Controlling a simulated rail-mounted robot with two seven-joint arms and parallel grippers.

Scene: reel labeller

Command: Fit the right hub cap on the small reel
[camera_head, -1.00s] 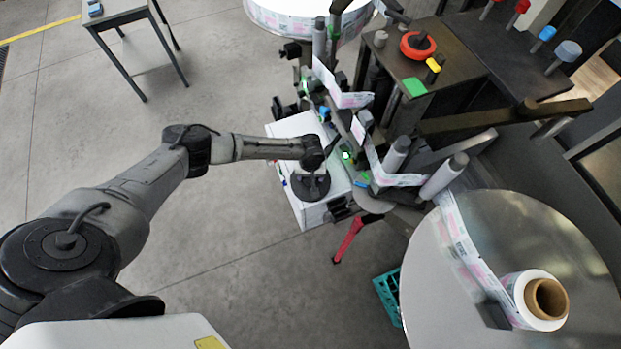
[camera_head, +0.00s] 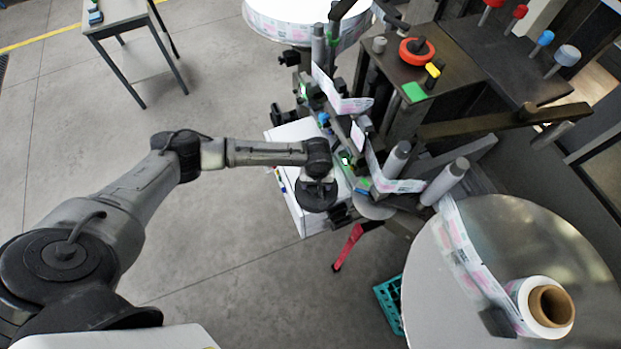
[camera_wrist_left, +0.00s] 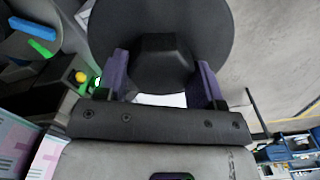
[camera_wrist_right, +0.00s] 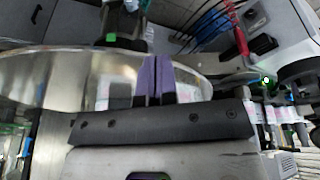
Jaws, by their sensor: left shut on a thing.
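My left gripper (camera_head: 318,182) is shut on a round dark disc (camera_head: 316,198) with a raised block at its centre, seemingly a hub cap. In the left wrist view the purple fingers (camera_wrist_left: 162,82) grip the block (camera_wrist_left: 163,60), and the disc's dark face (camera_wrist_left: 215,25) spreads beyond them. The disc is over the white box beside the labeller. A small white reel (camera_head: 541,313) with a brown core sits on the large metal disc (camera_head: 440,290) at right, apart from my left gripper. My right gripper (camera_wrist_right: 155,80) shows only in its wrist view, its purple fingers together with nothing visible between them.
The labeller's rollers (camera_head: 397,160) and threaded label web stand just right of my left gripper. A white box (camera_head: 297,130) lies below it. A dark table (camera_head: 450,60) holds an orange ring (camera_head: 417,50). Open floor lies at left; a teal crate (camera_head: 388,300) stands below.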

